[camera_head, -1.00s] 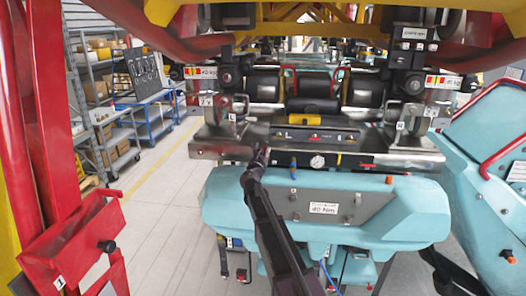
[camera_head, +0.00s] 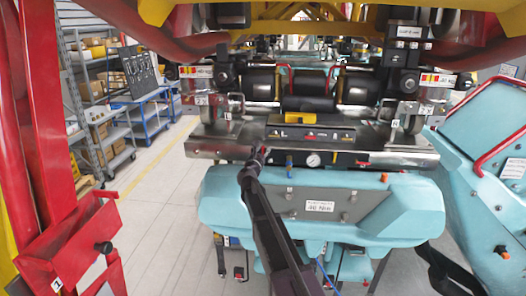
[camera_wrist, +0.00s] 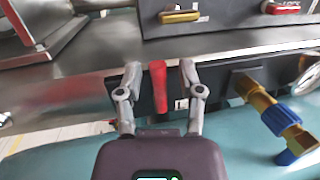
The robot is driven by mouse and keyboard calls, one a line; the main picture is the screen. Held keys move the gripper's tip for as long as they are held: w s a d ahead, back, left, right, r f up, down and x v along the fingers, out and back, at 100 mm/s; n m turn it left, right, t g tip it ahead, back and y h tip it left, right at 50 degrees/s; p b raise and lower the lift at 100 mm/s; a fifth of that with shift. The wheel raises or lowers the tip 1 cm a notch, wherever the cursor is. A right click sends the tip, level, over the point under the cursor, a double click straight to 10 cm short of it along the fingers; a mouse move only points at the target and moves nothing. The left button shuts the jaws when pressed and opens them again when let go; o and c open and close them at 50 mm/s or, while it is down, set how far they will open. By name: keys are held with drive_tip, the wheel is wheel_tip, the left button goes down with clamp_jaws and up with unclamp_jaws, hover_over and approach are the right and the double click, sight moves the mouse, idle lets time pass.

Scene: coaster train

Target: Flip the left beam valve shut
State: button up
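In the wrist view a red lever handle (camera_wrist: 158,88) stands upright on the front of the metal beam. My gripper (camera_wrist: 160,72) is open, with one finger on each side of the red handle and a visible gap on both sides. In the head view my gripper (camera_head: 257,153) is at the left part of the beam's front (camera_head: 225,150). To the right is a brass valve with a blue handle (camera_wrist: 292,143), which also shows in the head view (camera_head: 289,166).
A pressure gauge (camera_head: 313,160) sits right of the blue handle. A black panel (camera_head: 310,138) with small coloured levers is above. The teal cover (camera_head: 235,205) lies just below the beam. A red frame (camera_head: 70,225) stands at the left and a teal body (camera_head: 490,190) at the right.

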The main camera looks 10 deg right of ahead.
drive_tip(key=shift+a, duration=0.15)
idle(0.3)
drive_tip(key=n, duration=0.2)
drive_tip(key=a+n+t+y+b, duration=0.1)
drive_tip(key=n, duration=0.1)
drive_tip(key=n+b, duration=0.1)
drive_tip(key=n, duration=0.1)
drive_tip(key=shift+w+a+f+n, duration=0.3)
drive_tip(key=shift+a+f, duration=0.05)
drive_tip(key=shift+f, duration=0.05)
drive_tip(key=n, duration=0.2)
drive_tip(key=a+n+t+y+b, duration=0.1)
drive_tip(key=n, duration=0.1)
drive_tip(key=f+n+b, duration=0.1)
drive_tip(key=n, duration=0.1)
drive_tip(key=shift+w+a+f+y, duration=0.1)
drive_tip(key=shift+w+a+y, duration=0.05)
drive_tip(key=shift+y, duration=0.25)
drive_tip(key=b+v, duration=0.3)
drive_tip(key=v, duration=1.1)
drive_tip(key=s+d+f+m+g+h+b, duration=0.2)
drive_tip(key=s+d+f+m+g, duration=0.2)
drive_tip(key=m, duration=0.7)
drive_tip(key=s+d+f+m+g+h+b, duration=0.2)
drive_tip(key=s+d+f+m+g, duration=0.3)
drive_tip(key=f+m, duration=0.6)
drive_tip(key=shift+s+d+f+m+b, duration=0.15)
drive_tip(key=shift+s+d+m+b, duration=0.4)
drive_tip(key=shift+s+d, duration=0.85)
